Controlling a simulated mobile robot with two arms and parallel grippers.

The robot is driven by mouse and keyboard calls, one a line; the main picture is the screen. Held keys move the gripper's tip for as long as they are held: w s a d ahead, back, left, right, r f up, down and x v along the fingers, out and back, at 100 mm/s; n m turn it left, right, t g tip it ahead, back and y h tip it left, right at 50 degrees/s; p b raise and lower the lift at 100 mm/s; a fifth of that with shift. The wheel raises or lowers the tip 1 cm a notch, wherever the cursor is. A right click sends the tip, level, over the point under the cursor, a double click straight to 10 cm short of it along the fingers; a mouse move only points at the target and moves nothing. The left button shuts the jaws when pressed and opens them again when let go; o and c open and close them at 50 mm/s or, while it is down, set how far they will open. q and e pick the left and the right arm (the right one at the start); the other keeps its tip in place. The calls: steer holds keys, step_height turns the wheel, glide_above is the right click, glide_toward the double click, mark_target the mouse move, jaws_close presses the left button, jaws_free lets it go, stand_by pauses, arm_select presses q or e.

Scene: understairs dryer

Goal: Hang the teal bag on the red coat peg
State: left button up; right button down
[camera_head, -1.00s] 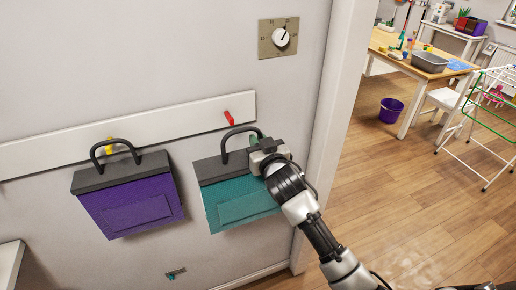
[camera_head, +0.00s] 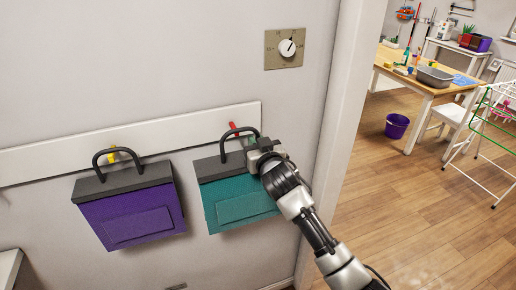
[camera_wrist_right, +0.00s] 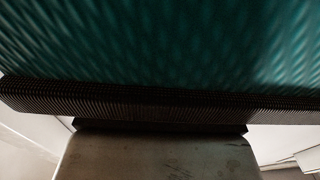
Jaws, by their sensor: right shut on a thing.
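The teal bag (camera_head: 238,203) has a dark grey top band and a black loop handle (camera_head: 224,147), and hangs upright in front of the wall. My right gripper (camera_head: 262,152) is shut on the right end of its top band. The red coat peg (camera_head: 233,127) shows at the top of the bag's handle; I cannot tell whether the handle is around it or only in front of it. In the right wrist view the teal bag (camera_wrist_right: 160,45) fills the upper part, above a dark ribbed strip. My left gripper is not in view.
A purple bag (camera_head: 130,212) hangs at a yellow peg (camera_head: 111,155) on the same white board (camera_head: 185,133), to the left. A dial (camera_head: 287,47) is on the wall above. A white door frame (camera_head: 345,120) stands close to the right of my arm, with open floor beyond.

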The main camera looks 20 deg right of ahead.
steer(key=w+b, duration=0.2)
steer(key=w, duration=0.1)
steer(key=w+b, duration=0.1)
steer(key=shift+w+f, duration=0.2)
steer(key=shift+f, duration=0.35)
stand_by(0.7)
steer(key=c, duration=1.3)
jaws_free()
steer(key=shift+c, duration=0.2)
steer(key=shift+o, duration=1.2)
steer(key=shift+d, duration=0.15)
